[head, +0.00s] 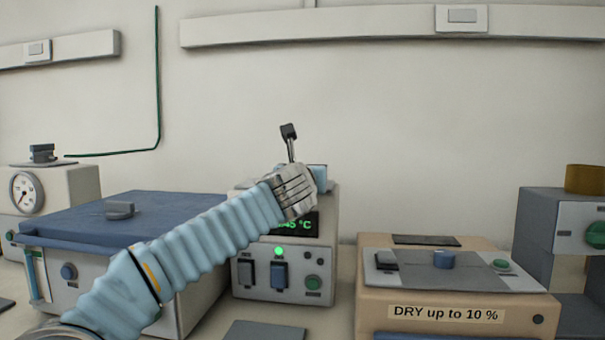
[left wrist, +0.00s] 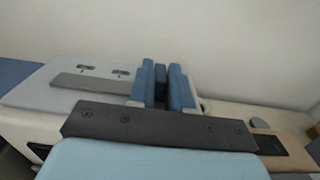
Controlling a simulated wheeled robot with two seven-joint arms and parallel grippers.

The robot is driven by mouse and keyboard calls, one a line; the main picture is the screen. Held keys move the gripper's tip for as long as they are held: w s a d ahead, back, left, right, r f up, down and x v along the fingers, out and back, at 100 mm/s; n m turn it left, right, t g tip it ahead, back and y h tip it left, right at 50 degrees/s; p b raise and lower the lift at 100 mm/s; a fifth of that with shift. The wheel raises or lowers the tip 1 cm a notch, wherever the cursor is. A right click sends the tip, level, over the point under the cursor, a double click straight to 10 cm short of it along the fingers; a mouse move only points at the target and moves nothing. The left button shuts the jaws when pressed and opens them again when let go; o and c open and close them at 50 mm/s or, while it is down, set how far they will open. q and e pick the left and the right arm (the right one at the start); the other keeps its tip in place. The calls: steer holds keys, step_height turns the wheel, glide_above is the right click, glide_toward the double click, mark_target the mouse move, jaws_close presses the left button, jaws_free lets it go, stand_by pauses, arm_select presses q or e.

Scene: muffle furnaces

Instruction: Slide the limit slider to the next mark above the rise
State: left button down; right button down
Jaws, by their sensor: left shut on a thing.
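In the left wrist view my left gripper (left wrist: 163,90) is shut on a small dark blue piece (left wrist: 160,75), seemingly the limit slider. Its scale marks cannot be made out. My right gripper is not in view.
The blue-lidded furnace (head: 75,215) stands under my left forearm. A tan box labelled "DRY up to 10 %" (head: 446,313) stands to the right, with a grey unit (head: 537,225) beyond it. A gauge box (head: 75,185) is at far left.

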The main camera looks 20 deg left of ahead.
arm_select(q)
steer(key=c, duration=1.1)
jaws_free()
steer(key=shift+w+d+f, duration=0.1)
steer(key=shift+d+f, duration=0.05)
steer(key=shift+d, duration=0.15)
steer(key=shift+s, duration=0.25)
steer(key=b+v, duration=0.2)
steer(key=v, duration=1.1)
steer(key=shift+s+b, duration=0.25)
steer(key=shift+b, duration=0.05)
